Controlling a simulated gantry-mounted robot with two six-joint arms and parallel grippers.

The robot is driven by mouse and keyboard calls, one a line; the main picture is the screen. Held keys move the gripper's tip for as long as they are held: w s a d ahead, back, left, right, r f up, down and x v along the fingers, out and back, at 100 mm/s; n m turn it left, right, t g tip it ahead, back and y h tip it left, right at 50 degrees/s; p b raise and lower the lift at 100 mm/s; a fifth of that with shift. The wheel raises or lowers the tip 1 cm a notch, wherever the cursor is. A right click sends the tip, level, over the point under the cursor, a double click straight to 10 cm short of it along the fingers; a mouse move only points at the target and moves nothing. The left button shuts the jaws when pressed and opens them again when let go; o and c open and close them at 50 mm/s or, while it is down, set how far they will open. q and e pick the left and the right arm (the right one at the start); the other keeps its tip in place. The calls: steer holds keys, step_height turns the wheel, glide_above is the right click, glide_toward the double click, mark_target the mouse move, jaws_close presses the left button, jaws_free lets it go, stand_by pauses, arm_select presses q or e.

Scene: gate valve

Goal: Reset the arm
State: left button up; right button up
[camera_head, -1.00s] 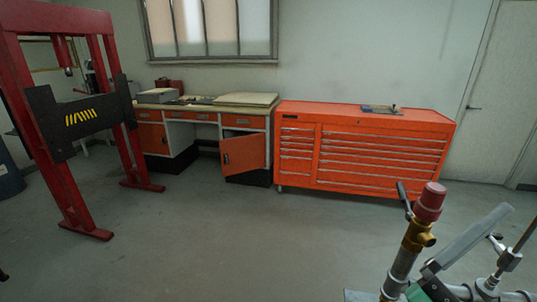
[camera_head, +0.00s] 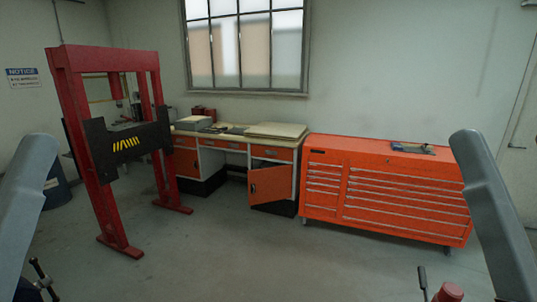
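Grey links of my left and right arms rise along the left and right sides of the head view. The rest of that assembly is below the picture.
A dark handle-like part (camera_head: 43,280) shows at the bottom left. An orange tool chest (camera_head: 385,197), a workbench (camera_head: 265,150) with an open orange door (camera_head: 270,184), and a red press frame (camera_head: 105,200) stand further back. The floor between is clear.

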arm_select(q)
step_height(320, 180, up, 27)
steer(key=p, duration=2.3)
steer(key=shift+f, duration=0.15)
arm_select(e)
step_height(320, 180, up, 27)
steer(key=shift+y, duration=0.3)
steer(key=shift+f, duration=0.1)
arm_select(q)
steer(key=shift+s, duration=0.1)
